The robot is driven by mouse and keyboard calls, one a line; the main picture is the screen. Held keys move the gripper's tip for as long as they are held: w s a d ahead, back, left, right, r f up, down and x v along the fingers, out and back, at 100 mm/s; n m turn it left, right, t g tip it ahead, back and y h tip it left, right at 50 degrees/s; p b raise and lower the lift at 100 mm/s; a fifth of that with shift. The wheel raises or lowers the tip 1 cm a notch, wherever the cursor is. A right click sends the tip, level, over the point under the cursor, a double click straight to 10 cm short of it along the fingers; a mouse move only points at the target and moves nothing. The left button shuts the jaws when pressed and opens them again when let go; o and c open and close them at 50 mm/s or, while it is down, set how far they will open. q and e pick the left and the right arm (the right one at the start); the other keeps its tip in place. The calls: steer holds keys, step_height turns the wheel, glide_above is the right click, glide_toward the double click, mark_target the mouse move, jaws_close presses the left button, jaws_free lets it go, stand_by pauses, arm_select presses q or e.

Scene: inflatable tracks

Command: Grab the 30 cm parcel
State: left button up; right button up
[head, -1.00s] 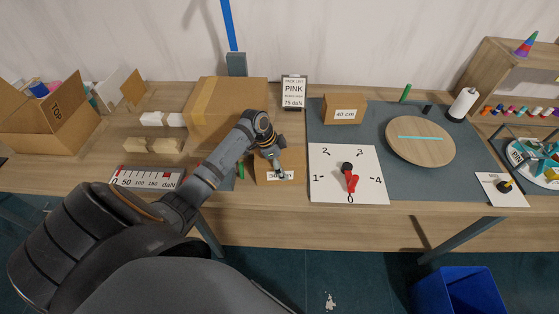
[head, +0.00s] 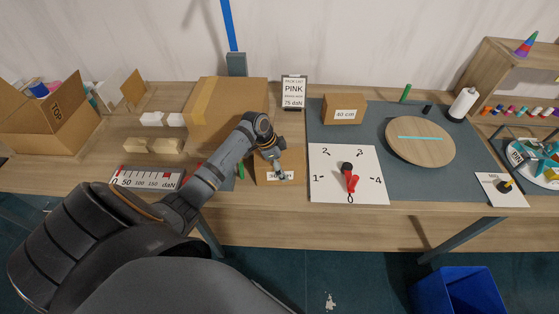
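A small brown cardboard parcel (head: 264,180) stands at the front of the table, left of the white dial sheet. Its white label is partly hidden by my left gripper (head: 280,175) and appears to read 30 cm. The gripper reaches down over the parcel's front and top; I cannot tell whether it touches, or whether its fingers are apart. Another parcel (head: 344,109), labelled 40 cm, stands farther back on the dark mat. My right gripper is not in view.
A large carton (head: 228,108) stands behind my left arm. The dial sheet (head: 335,185) with a red pointer lies right of the parcel, and a round wooden board (head: 420,142) lies farther right. An open box (head: 45,130) stands at far left.

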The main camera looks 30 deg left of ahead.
arm_select(q)
steer(key=c, duration=1.6)
steer(key=shift+o, duration=0.2)
steer(key=shift+r, duration=0.25)
steer(key=shift+w+r+b, duration=0.2)
steer(key=shift+r+b, duration=0.75)
steer(key=shift+r, duration=0.25)
steer(key=s+d+r+b, duration=0.1)
steer(key=s+d+r, duration=0.4)
steer(key=s+d+r+b, duration=0.1)
steer(key=s+d+r, duration=0.4)
steer(key=shift+r+b, duration=0.35)
steer(key=shift+b, duration=0.05)
